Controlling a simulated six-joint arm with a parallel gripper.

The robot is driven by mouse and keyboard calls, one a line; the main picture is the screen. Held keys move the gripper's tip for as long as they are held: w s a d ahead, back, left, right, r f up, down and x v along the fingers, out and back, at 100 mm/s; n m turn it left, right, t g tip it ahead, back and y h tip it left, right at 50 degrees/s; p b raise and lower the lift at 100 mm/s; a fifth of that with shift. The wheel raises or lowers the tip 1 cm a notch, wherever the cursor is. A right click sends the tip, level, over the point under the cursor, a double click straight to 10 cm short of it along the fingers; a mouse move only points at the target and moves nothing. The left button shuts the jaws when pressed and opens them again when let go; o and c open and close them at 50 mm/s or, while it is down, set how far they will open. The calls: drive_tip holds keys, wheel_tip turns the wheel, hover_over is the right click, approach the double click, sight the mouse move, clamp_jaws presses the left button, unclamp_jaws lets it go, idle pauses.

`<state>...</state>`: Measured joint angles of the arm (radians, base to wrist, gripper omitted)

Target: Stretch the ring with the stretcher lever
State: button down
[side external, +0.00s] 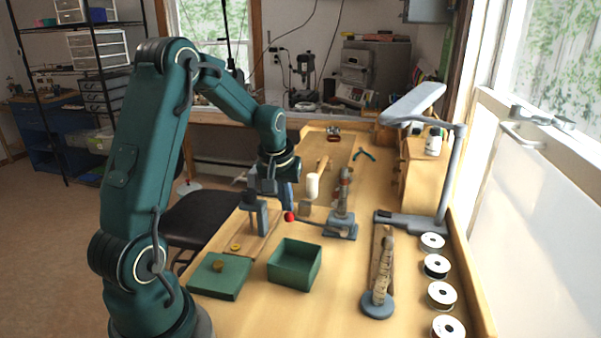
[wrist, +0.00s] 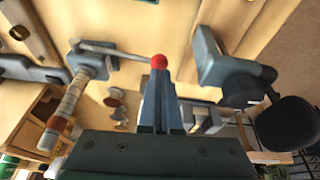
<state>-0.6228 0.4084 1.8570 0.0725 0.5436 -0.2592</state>
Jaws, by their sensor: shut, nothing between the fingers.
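The ring stretcher (side external: 343,205) stands on a grey base on the bench, with a tapered, banded post. It also shows at the left of the wrist view (wrist: 75,95). Its thin lever (side external: 318,225) reaches out to a red ball knob (side external: 290,216), which also shows in the wrist view (wrist: 159,61). My gripper (side external: 288,205) points down with its fingers together and empty. Its fingertips (wrist: 158,72) are right by the red knob; I cannot tell if they touch it. A small gold ring (side external: 235,247) lies on the bench. I cannot make out a ring on the stretcher.
A grey bench block (side external: 258,215) stands just left of my gripper. In front are an open green box (side external: 294,265) and a green block (side external: 219,278) with a small gold-brown piece on top. A ring mandrel (side external: 380,275), wire spools (side external: 436,266) and a lamp (side external: 455,180) line the right.

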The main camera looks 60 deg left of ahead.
drive_tip(key=r, duration=0.3)
drive_tip(key=shift+w+d, duration=0.2)
drive_tip(key=shift+d, duration=0.05)
drive_tip(key=s+r, duration=0.3)
drive_tip(key=r, duration=0.5)
drive_tip(key=shift+s+d+r, duration=0.3)
drive_tip(key=shift+s, duration=0.1)
drive_tip(key=c, duration=1.3)
unclamp_jaws()
drive_tip(key=shift+s+r, duration=0.15)
drive_tip(key=shift+r, duration=0.1)
drive_tip(key=o, duration=0.4)
drive_tip(key=shift+r, duration=0.15)
drive_tip(key=shift+c, duration=0.2)
drive_tip(key=m, duration=1.9)
hover_over(299, 219)
wheel_tip(299, 219, down, 10)
drive_tip(key=shift+g+h, duration=0.5)
drive_tip(key=shift+g, duration=0.1)
wheel_tip(299, 219, down, 5)
drive_tip(key=shift+s+d+r, duration=0.15)
drive_tip(key=shift+r, duration=0.05)
drive_tip(key=shift+f, duration=0.75)
